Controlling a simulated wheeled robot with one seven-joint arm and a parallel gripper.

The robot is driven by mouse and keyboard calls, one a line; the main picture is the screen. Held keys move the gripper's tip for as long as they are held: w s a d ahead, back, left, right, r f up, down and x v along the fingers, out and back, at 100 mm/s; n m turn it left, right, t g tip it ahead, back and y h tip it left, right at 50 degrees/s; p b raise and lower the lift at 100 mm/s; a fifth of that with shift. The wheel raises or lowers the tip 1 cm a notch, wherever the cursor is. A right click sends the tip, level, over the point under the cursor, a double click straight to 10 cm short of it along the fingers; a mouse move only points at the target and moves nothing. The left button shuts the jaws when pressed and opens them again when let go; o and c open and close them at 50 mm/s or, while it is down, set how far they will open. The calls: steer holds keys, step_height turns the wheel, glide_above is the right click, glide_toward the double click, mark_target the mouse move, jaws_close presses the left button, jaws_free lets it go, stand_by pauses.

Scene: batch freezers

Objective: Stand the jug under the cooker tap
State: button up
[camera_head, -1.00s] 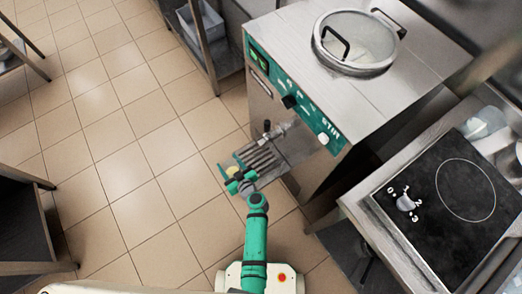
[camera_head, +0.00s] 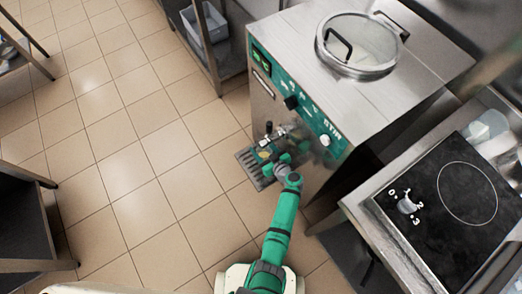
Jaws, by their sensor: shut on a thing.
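The cooker (camera_head: 395,75) is a steel cabinet with a glass lid on top and a green control panel on its front. Its tap (camera_head: 268,128) sticks out low on the front, above a slatted drip tray (camera_head: 246,164). My gripper (camera_head: 266,152) is over the drip tray, close to the tap, with my arm reaching up from the bottom. It is shut on the jug (camera_head: 264,155), of which only a small pale yellowish patch shows between the green jaws. The rest of the jug is hidden. I cannot tell whether it touches the tray.
A black hob (camera_head: 465,190) with a knob stands on a steel counter at the right. A steel shelf with a grey bin (camera_head: 207,24) stands behind left of the cooker. A dark cabinet (camera_head: 22,225) is at the left edge. The tiled floor between is clear.

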steer(key=shift+f, duration=1.25)
steer(key=o, duration=1.1)
steer(key=shift+f, duration=0.1)
steer(key=shift+c, duration=0.2)
steer(key=v, duration=1.2)
steer(key=s+a+f+m+g+h, duration=0.2)
steer(key=s+f+m+h, duration=0.15)
steer(key=s, duration=0.85)
steer(key=s+r+m+h, duration=0.2)
steer(key=s+r+h, duration=0.2)
steer(key=s, duration=0.4)
steer(key=s+a+r+m+t, duration=0.1)
steer(key=s+r+t, duration=0.2)
steer(key=r, duration=1.2)
steer(key=s+a+r+t, duration=0.1)
steer(key=s+r+t, duration=0.2)
steer(key=s+r, duration=0.4)
step_height(320, 180, up, 8)
steer(key=shift+r+m, duration=0.1)
steer(key=shift+m, duration=0.25)
